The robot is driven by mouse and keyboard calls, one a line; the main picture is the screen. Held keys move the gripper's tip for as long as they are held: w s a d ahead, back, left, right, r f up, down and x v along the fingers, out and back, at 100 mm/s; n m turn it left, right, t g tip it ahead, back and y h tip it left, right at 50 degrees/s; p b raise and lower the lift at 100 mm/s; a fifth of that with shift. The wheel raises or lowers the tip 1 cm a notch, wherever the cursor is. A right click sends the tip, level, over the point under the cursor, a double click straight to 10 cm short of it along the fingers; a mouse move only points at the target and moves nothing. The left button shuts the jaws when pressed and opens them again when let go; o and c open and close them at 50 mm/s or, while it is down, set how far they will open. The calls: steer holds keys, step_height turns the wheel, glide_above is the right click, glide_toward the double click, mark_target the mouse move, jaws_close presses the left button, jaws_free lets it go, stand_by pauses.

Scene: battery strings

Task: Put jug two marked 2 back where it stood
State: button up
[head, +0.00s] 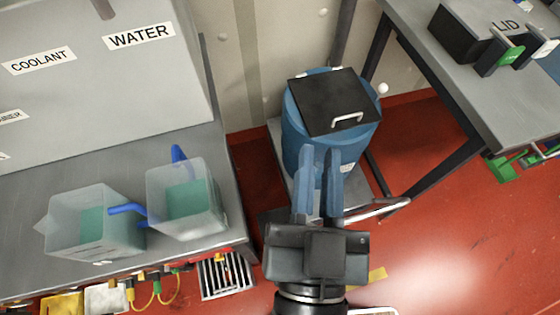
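Two translucent jugs with blue handles and teal liquid stand side by side on the grey bench at left: a left jug (92,222) and a right jug (187,205). I cannot read a number 2 on either, so I cannot tell which is jug two. My gripper (320,152) is right of both jugs and apart from them, in front of the blue drum. Its two blue fingers point away from me with a narrow gap between them and nothing seen in it.
A blue drum (294,130) with a black lid (325,100) stands on a low trolley. A grey cabinet with a WATER label (139,36) backs the bench (50,173). Cables hang along the bench front. A grey table (445,62) is at right. Red floor (450,240) is clear at lower right.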

steer(key=s+d+r+n+t+y, duration=0.1)
steer(key=s+d+n+t, duration=0.1)
steer(key=d, duration=0.4)
steer(key=s+d+r+n+t+y, duration=0.1)
steer(key=s+d+y, duration=0.15)
steer(key=d, duration=0.35)
steer(key=s+d+f+g, duration=0.2)
steer(key=s+f+g, duration=0.2)
steer(key=s+f, duration=0.1)
steer(key=s+d+f+g, duration=0.2)
steer(key=s+f+g, duration=0.2)
steer(key=s, duration=0.3)
steer(key=shift+s+d+f+h, duration=0.3)
steer(key=shift+f+h, duration=0.05)
steer(key=shift+f+b, duration=0.5)
